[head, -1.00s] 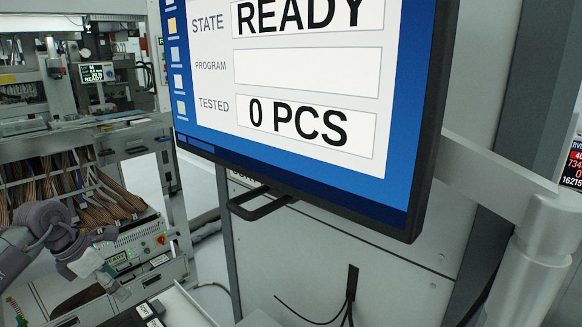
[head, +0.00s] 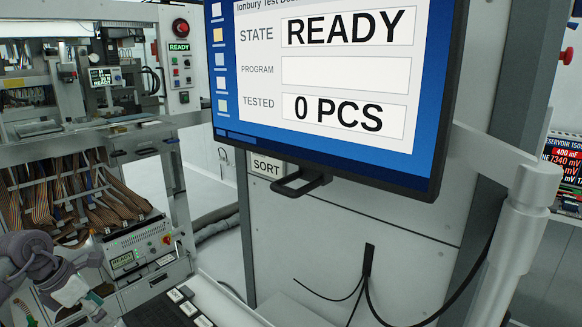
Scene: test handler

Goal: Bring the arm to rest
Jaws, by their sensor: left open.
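My left arm (head: 38,258) comes in at the lower left, grey and white. My left gripper (head: 98,312) is low in the picture, near the bottom edge. It is open, and I see nothing between its fingers, though it is small and partly cut off. My right gripper is not in view.
A large monitor (head: 330,90) on a grey post (head: 520,230) fills the upper middle. A black handle (head: 300,183) sticks out below it, beside a SORT label (head: 266,166). Dark trays (head: 160,312) lie right of my gripper. Ribbon cables (head: 80,200) hang behind it.

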